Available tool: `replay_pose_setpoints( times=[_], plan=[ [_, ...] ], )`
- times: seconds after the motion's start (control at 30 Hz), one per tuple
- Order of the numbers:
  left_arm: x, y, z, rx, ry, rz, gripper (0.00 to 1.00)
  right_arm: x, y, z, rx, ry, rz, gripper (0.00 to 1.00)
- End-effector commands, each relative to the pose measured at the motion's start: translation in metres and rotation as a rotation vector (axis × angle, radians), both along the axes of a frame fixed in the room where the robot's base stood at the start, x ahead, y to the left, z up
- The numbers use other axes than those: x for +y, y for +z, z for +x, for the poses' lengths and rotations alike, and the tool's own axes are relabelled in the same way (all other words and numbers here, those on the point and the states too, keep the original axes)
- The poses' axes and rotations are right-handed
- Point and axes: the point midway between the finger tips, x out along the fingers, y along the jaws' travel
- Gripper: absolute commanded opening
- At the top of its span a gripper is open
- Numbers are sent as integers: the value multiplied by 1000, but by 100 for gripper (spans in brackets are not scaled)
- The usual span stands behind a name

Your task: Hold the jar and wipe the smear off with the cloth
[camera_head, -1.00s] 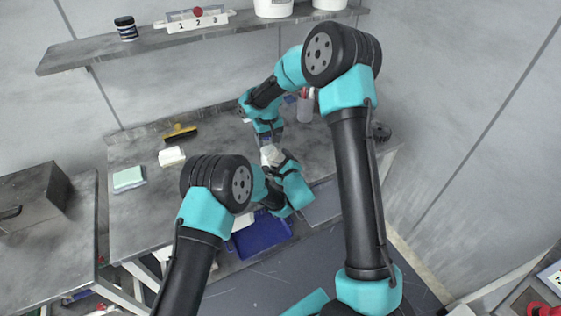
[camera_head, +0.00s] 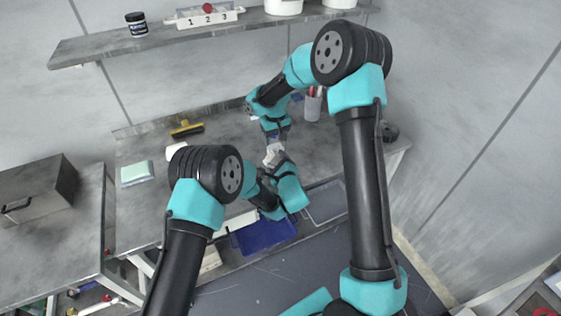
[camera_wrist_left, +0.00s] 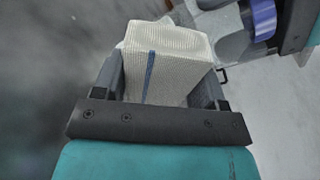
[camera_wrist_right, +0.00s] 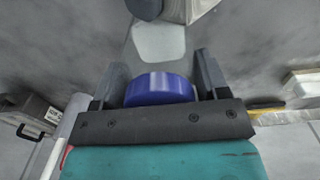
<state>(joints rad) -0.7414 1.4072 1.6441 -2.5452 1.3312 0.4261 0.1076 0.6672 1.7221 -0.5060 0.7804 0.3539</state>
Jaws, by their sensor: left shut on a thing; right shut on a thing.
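My left gripper (camera_wrist_left: 165,85) is shut on a folded white cloth (camera_wrist_left: 165,60) with a blue stripe. My right gripper (camera_wrist_right: 158,80) is shut on a jar by its blue lid (camera_wrist_right: 158,90). The jar's clear body (camera_wrist_right: 160,45) shows a pale patch on its side; I cannot tell whether this is the smear. In the left wrist view the jar's lid (camera_wrist_left: 264,18) is at the upper right, and its body is beside the cloth. Whether they touch is unclear. In the head view the grippers face each other, the left one (camera_head: 277,160) below.
A blue tray (camera_head: 265,236) and a grey tray (camera_head: 326,202) lie at the table's front. A green-white sponge (camera_head: 137,173), a yellow-handled brush (camera_head: 187,129) and a bottle (camera_head: 313,104) stand farther back. My left elbow partly covers a white block (camera_head: 174,152).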

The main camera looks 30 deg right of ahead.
Motion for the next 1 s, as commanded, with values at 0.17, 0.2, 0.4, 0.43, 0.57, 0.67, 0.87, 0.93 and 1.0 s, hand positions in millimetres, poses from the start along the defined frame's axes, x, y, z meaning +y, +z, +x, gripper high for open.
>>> replay_pose_setpoints(
  times=[0.17, 0.2, 0.4, 0.43, 0.57, 0.67, 0.87, 0.93, 1.0],
  plan=[
    [0, 0, 0, 0, 0, 0, 46, 0, 0, 0, -1, 0, 0, 40],
    [0, 0, 0, 0, 0, 0, 46, 0, 0, 0, -1, 0, 0, 40],
    [-1, 3, 2, 1, -1, 0, 46, 0, 0, 0, -1, 0, 0, 40],
    [-1, 3, 2, 1, -1, 0, 46, 0, 0, 0, -1, 0, 0, 40],
    [-1, 3, 2, 0, 0, 0, 46, 0, 0, 0, 0, 0, 0, 40],
    [-2, 3, 2, 0, 0, 0, 46, 0, 0, 0, 0, 0, 0, 40],
    [-15, 3, 0, -1, -1, 0, 46, 0, 0, 0, 1, 0, 0, 40],
    [-19, 3, -1, -1, -1, 0, 46, 0, 0, 0, 1, 0, 0, 40],
    [-24, 3, -2, -1, -1, 0, 46, 0, 0, 0, 1, 0, 0, 40]
  ],
)
